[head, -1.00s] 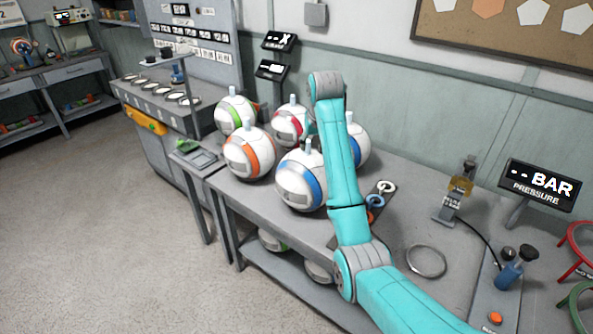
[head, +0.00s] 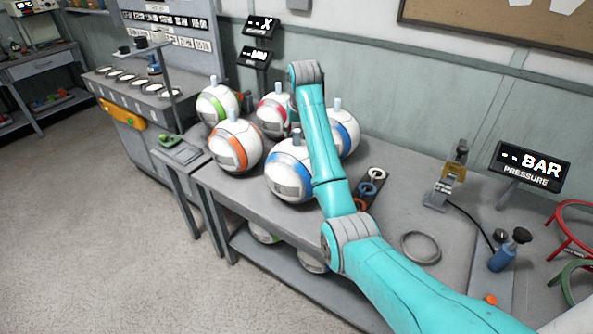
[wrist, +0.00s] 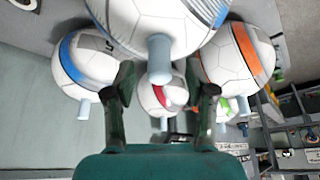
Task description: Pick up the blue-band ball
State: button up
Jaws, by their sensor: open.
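Two white balls with blue bands are on the bench in the head view: one in front (head: 289,172) and one behind my arm to the right (head: 346,135), partly hidden. In the wrist view a blue-band ball (wrist: 88,62) is at left. A large white ball (wrist: 150,18) fills the top centre, its band barely showing. Its grey peg points between my fingers. My gripper (wrist: 163,92) is open and empty, fingers apart on either side of that peg, apparently not touching a ball. In the head view my arm hides the gripper.
An orange-band ball (head: 236,147), a red-band ball (head: 275,115) and a green-band ball (head: 217,102) stand close by. A strip with rings (head: 370,188), a loose grey ring (head: 421,247) and a pressure display (head: 531,167) are to the right. More balls lie on the lower shelf.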

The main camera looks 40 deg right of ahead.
jog(key=shift+x, duration=1.4)
jog(key=shift+c, duration=0.2)
jog(key=shift+r, duration=0.1)
grip_shut()
